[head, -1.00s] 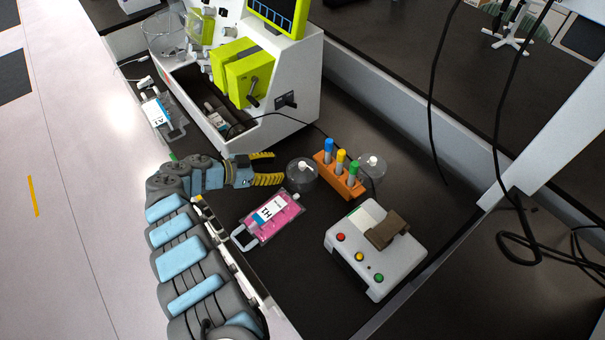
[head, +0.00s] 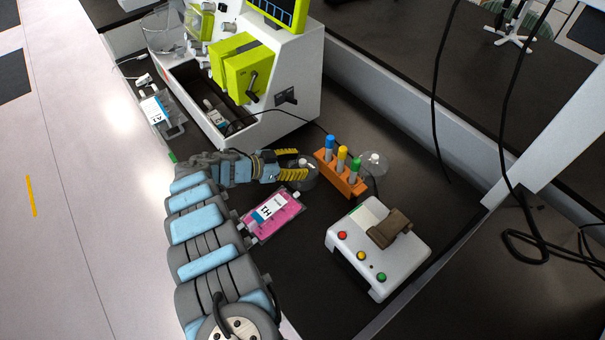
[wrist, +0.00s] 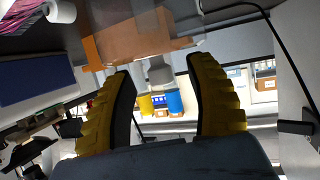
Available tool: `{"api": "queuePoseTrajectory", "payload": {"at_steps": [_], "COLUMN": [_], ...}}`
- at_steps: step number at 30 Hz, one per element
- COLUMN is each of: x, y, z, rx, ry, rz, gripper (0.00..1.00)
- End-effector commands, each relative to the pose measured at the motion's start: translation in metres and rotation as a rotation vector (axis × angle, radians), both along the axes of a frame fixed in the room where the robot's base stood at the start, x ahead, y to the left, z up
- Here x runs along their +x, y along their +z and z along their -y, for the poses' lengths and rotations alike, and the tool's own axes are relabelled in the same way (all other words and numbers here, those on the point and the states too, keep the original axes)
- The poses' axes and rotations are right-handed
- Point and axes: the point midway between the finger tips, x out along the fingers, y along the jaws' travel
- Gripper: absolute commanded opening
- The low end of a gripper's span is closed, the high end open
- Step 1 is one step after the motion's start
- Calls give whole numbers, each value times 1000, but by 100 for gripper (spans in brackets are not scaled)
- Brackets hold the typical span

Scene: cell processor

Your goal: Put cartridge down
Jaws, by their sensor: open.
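My gripper (head: 302,163) is open with yellow ridged fingers, low over the bench. Its fingertips reach to either side of the near container's cap, and the lower finger covers part of the container.
An orange rack (head: 350,188) with blue, yellow and green-capped tubes stands just right of my gripper. A pink bag labelled H1 (head: 272,213) lies just in front. A white button box (head: 362,268) sits front right. A white and green machine (head: 240,70) stands behind.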

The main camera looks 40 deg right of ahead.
Motion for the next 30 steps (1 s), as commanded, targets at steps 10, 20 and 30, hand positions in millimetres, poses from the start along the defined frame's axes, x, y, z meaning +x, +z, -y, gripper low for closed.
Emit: {"api": "queuePoseTrajectory", "payload": {"at_steps": [10,20,30], "x": [-2,-2,-2], "y": [-3,-3,-3], "z": [8,7,8], "rx": [0,0,0], "ry": [2,2,1], "rz": [0,1,0], "gripper": [56,0,0]}}
